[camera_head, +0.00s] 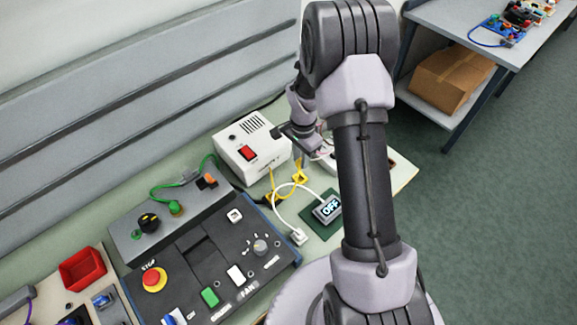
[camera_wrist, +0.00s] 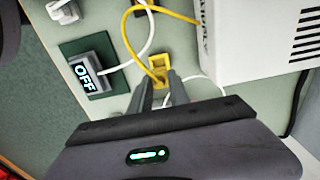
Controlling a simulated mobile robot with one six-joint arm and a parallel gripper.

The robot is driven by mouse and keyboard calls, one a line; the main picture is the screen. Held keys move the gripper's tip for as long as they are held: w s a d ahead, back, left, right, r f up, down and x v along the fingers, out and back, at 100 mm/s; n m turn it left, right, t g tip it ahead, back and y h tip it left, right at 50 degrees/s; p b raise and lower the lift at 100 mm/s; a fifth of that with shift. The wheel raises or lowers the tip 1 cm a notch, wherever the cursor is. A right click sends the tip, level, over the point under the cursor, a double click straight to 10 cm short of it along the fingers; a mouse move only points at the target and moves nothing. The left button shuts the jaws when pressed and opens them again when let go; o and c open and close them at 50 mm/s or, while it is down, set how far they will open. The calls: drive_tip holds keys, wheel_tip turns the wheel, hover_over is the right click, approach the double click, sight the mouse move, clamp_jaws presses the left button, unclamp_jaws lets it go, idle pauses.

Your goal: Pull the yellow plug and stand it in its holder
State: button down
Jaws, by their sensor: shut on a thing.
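My gripper (camera_wrist: 160,84) points down at the bench, its two fingers close together on the end of a yellow cable; the yellow plug there is mostly hidden between them. A yellow square piece with a dark opening (camera_wrist: 157,66), seemingly the holder, lies right at the fingertips. I cannot tell whether the plug is inside it or just above. Another yellow-and-dark piece (camera_wrist: 138,8) sits at the top edge of the wrist view; it also shows in the head view (camera_head: 270,198). The yellow cable (camera_wrist: 176,15) loops from the white box (camera_head: 250,147) to the fingers.
A display reading OFF (camera_head: 327,209) stands on a green plate beside the yellow pieces. A white cable and white plug (camera_head: 298,237) lie close by. A dark control panel (camera_head: 215,265) is at the front left. My arm covers the bench's right part.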

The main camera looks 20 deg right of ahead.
idle(0.5)
wheel_tip(320, 180, down, 4)
drive_tip(key=b, duration=0.4)
drive_tip(key=shift+f, duration=0.2)
drive_tip(key=shift+f+b, duration=0.1)
drive_tip(key=shift+b, duration=0.35)
drive_tip(key=shift+f+b, duration=0.95)
drive_tip(key=shift+f, duration=0.1)
drive_tip(key=c, duration=1.2)
unclamp_jaws()
drive_tip(key=shift+o, duration=0.2)
drive_tip(key=o, duration=0.5)
